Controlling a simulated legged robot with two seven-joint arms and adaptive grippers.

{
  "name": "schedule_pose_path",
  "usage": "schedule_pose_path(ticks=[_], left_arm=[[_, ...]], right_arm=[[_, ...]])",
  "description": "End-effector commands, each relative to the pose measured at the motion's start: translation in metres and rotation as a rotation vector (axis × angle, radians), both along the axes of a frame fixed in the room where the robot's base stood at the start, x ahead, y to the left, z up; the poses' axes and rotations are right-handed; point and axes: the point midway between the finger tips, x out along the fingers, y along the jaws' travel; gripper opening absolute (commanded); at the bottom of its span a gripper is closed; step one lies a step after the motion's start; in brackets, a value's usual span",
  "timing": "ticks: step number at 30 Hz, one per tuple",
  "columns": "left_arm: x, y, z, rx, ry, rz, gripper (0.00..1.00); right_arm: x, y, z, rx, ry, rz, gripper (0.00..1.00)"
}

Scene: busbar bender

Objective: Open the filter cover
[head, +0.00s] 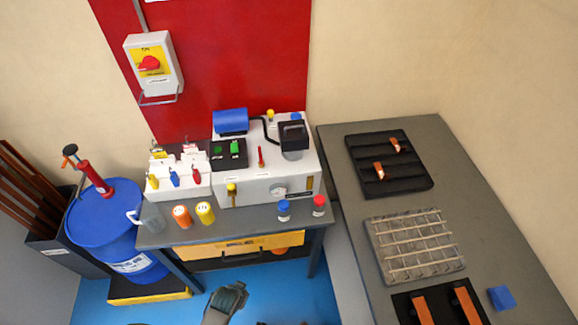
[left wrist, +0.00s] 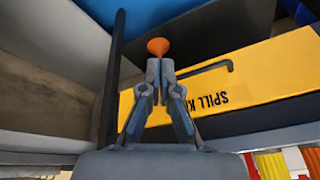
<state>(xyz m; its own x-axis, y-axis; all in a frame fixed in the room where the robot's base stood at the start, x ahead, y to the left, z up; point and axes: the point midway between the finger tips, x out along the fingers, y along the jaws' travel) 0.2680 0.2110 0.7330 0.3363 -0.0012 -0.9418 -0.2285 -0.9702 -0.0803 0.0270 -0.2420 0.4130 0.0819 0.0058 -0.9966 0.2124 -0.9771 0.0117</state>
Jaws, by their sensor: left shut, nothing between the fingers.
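The grey-white machine unit (head: 250,180) stands on the bench against the red panel. On its top right is a black cover-like block (head: 292,134) with a pale, clear-looking lower part; it looks closed, and I take it as the filter cover, though no label is readable. My left gripper (left wrist: 160,66) shows in the left wrist view with its fingers together and empty. It is near the yellow spill kit front (left wrist: 225,85), with an orange cone-shaped thing (left wrist: 158,46) just beyond the fingertips. In the head view it is low, below the bench, well away from the black block.
A blue motor (head: 231,121) and black button box (head: 229,154) sit left of the block. Orange and yellow containers (head: 193,215) and blue- and red-capped bottles (head: 301,208) line the bench front. A blue drum (head: 100,225) stands left; a grey table (head: 460,180) stands right.

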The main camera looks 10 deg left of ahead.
Motion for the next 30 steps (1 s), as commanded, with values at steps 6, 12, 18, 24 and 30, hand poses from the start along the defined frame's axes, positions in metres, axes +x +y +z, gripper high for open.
schedule_pose_path(ticks=[6,12,18,24,30], left_arm=[[0.099,-0.003,0.122,0.161,-0.383,-0.232,0.0],[0.204,-0.025,0.232,0.462,-0.853,-0.568,0.0],[0.266,-0.06,0.327,0.861,-1.269,-0.947,0.0],[0.28,-0.077,0.361,1.076,-1.436,-1.146,0.0],[0.296,-0.087,0.367,1.092,-1.451,-1.16,0.0]], right_arm=[[0.0,-0.002,0.001,-0.002,0.001,0.001,0.4],[0.0,-0.003,0.001,-0.003,0.0,0.002,0.4],[0.0,-0.003,0.001,-0.003,0.0,0.002,0.4],[0.0,-0.003,0.001,-0.003,-0.001,0.002,0.4],[0.001,-0.003,0.005,-0.003,-0.001,0.001,0.4]])
